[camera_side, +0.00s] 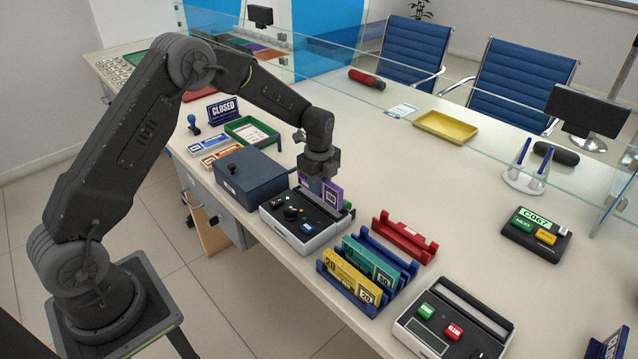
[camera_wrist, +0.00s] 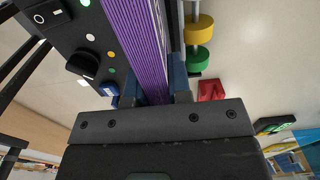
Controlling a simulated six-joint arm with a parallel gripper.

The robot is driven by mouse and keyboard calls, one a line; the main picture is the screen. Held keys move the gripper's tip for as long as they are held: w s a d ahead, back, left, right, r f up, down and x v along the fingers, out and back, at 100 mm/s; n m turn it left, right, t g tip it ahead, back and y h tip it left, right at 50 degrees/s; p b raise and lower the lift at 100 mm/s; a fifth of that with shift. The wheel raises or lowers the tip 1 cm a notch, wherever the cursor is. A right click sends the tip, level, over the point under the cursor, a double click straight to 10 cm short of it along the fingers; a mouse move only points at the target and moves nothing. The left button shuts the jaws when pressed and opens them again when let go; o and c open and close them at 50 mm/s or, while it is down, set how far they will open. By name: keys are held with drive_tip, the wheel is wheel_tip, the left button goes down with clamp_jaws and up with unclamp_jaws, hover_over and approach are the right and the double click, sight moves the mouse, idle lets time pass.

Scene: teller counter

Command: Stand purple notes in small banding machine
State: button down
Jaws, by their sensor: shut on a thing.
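The bundle of purple notes (camera_side: 332,194) stands upright at the small banding machine (camera_side: 293,213), a grey and black box with a knob and buttons. My gripper (camera_side: 320,179) is above the machine and shut on the purple notes. In the wrist view, the purple notes (camera_wrist: 138,45) run between the two fingers, and the machine's black panel (camera_wrist: 75,40) lies to the left. The notes' lower edge is at the machine's back part; I cannot tell how deep they sit in its slot.
A blue rack (camera_side: 320,269) with yellow and teal notes stands right of the machine. A red rack (camera_side: 432,251) is behind it. A dark blue cash box (camera_side: 250,174) stands close on the left. A larger machine (camera_side: 405,325) is at front right. The counter behind is mostly clear.

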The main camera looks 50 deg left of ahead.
drive_tip(key=shift+f, duration=0.1)
drive_tip(key=shift+f, duration=0.95)
drive_tip(key=c, duration=1)
unclamp_jaws()
drive_tip(key=shift+o, duration=0.2)
drive_tip(key=shift+r, duration=3.5)
